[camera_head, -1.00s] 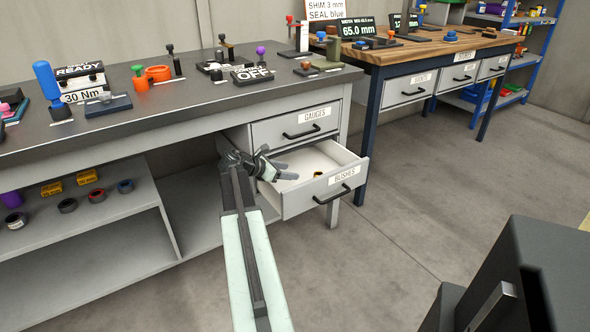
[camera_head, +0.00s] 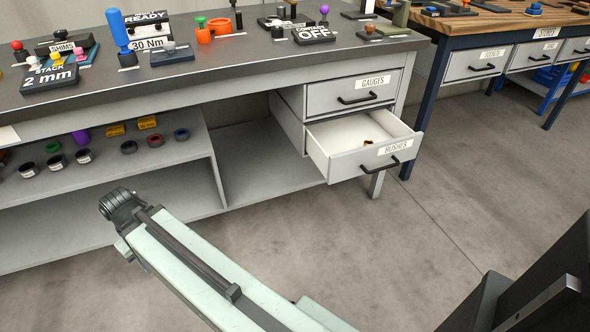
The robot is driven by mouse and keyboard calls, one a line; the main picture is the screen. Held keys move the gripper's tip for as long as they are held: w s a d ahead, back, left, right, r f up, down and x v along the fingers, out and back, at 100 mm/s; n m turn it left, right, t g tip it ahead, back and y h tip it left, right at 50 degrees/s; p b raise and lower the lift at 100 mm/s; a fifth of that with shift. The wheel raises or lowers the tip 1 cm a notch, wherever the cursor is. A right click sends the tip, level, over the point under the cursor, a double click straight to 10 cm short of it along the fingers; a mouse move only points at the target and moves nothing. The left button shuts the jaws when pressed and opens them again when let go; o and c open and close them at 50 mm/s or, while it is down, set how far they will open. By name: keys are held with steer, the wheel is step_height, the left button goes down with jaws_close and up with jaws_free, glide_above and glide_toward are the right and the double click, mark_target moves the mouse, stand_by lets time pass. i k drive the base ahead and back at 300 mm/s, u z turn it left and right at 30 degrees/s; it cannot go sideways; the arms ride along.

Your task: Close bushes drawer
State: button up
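The bushes drawer (camera_head: 345,165) is pulled out from the grey workbench, below the shut gauges drawer. Its white front carries a BUSHES label (camera_head: 396,147) and a black bar handle (camera_head: 386,167). A small orange-brown bush (camera_head: 368,142) lies inside near the front; the rest of the visible drawer floor is bare. My arm reaches up from the bottom to a dark wrist joint at the left, in front of the lower shelf and well apart from the drawer. My gripper's fingers do not show.
The gauges drawer (camera_head: 350,93) is flush with the bench. The workbench top (camera_head: 200,70) holds tools and signs. A wooden-topped bench (camera_head: 500,28) stands at the right. The floor before the open drawer is clear.

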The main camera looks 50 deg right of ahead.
mark_target(337, 146)
steer(key=z, duration=2.4)
